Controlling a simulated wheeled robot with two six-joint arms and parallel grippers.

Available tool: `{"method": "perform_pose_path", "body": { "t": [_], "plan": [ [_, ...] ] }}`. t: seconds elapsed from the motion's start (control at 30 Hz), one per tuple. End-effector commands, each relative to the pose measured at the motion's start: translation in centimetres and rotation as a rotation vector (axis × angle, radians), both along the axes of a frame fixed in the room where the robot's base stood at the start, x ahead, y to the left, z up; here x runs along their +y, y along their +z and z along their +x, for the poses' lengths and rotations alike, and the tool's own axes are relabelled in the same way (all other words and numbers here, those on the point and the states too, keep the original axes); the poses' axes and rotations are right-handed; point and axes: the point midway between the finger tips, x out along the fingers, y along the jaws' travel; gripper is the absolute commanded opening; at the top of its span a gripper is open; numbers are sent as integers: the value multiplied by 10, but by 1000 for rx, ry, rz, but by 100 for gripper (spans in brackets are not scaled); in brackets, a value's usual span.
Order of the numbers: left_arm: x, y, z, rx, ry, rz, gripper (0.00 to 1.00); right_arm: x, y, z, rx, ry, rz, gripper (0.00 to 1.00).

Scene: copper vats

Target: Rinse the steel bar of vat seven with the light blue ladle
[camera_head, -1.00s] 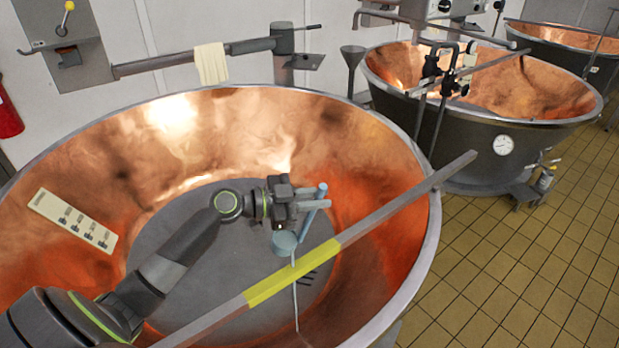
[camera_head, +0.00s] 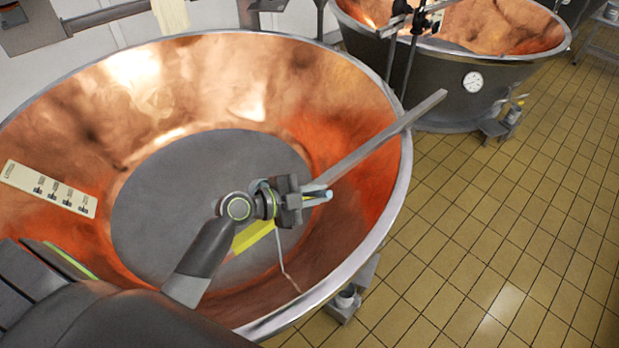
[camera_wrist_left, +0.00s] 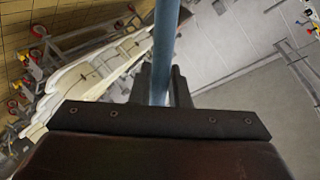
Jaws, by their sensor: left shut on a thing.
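My left gripper (camera_head: 312,196) is over the copper vat (camera_head: 240,90), shut on the light blue ladle (camera_head: 326,196). The ladle's handle end sticks out to the right of the jaws; its bowl is mostly hidden by the gripper. In the left wrist view the blue handle (camera_wrist_left: 165,45) stands between the fingers. The steel bar (camera_head: 385,138) slants across the vat, its middle hidden behind the gripper, with a yellow band (camera_head: 253,236) to the lower left. A thin pale stream (camera_head: 281,252) hangs below the gripper, beside the yellow band. My right gripper is not in view.
A cream label strip (camera_head: 50,188) is on the vat's left inner wall. A second vat with a dial (camera_head: 473,82) stands at the back right. A cloth (camera_head: 170,14) hangs at the top left. The tiled floor (camera_head: 490,220) at right is open.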

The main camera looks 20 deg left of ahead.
Motion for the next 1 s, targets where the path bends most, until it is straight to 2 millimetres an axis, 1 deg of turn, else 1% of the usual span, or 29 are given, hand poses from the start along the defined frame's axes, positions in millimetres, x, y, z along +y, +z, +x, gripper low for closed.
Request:
{"method": "perform_pose_path", "body": {
  "t": [0.03,0.33,0.4,1.0],
  "plan": [
    [-5,-4,-2,-9,0,18,0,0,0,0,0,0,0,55],
    [-26,-32,-12,-72,1,156,0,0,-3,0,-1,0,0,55],
    [-30,-46,-13,-90,0,192,0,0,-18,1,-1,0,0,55],
    [-55,-107,-25,-220,2,478,0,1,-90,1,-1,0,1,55]
  ]
}}
